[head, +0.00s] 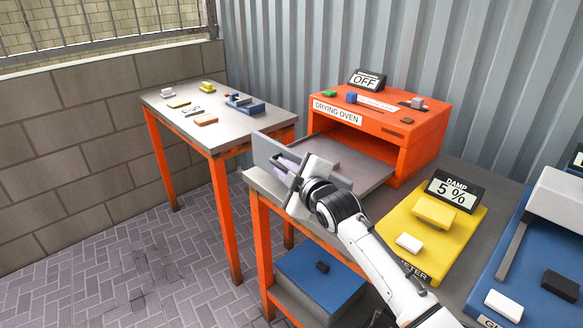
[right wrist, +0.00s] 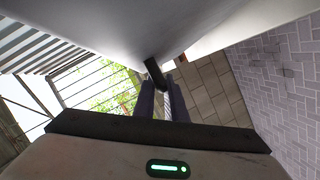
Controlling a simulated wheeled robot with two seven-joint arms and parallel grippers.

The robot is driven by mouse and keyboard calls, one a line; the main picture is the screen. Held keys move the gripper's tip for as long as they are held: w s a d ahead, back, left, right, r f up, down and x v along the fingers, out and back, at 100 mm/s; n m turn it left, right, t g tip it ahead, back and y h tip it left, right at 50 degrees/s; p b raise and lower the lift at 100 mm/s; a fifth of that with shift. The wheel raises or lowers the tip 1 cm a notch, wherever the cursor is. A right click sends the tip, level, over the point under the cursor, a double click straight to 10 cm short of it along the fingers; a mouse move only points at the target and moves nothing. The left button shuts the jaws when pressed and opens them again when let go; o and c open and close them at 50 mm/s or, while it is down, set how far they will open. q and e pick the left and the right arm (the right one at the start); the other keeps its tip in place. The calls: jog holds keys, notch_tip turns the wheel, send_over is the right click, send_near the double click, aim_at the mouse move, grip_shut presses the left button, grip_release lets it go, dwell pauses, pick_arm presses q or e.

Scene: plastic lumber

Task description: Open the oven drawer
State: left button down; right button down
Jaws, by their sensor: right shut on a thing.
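The orange drying oven (head: 410,140) stands on the grey bench, with its sign reading OFF. Its grey drawer (head: 362,168) is pulled out of the front opening, and its upright front panel (head: 266,150) faces left. My right gripper (head: 290,170) is at the outer side of that panel, shut on the drawer handle. In the right wrist view the dark handle (right wrist: 155,73) lies at the fingertips, below the pale panel. The gripper hides part of the panel in the head view. My left gripper is not in view.
A side table (head: 225,128) with small parts stands at the left, across a floor gap. A yellow moisture meter (head: 455,240) reading 5 % and a blue device (head: 530,310) are on the bench at right. A blue box (head: 320,285) sits on the lower shelf.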

jog(key=shift+d+f, duration=0.1)
jog(key=shift+f, duration=0.1)
jog(key=c, duration=2.1)
grip_release()
jog(key=shift+w, duration=0.1)
jog(key=shift+r, duration=0.1)
jog(key=v, duration=1)
jog(key=shift+d, duration=0.15)
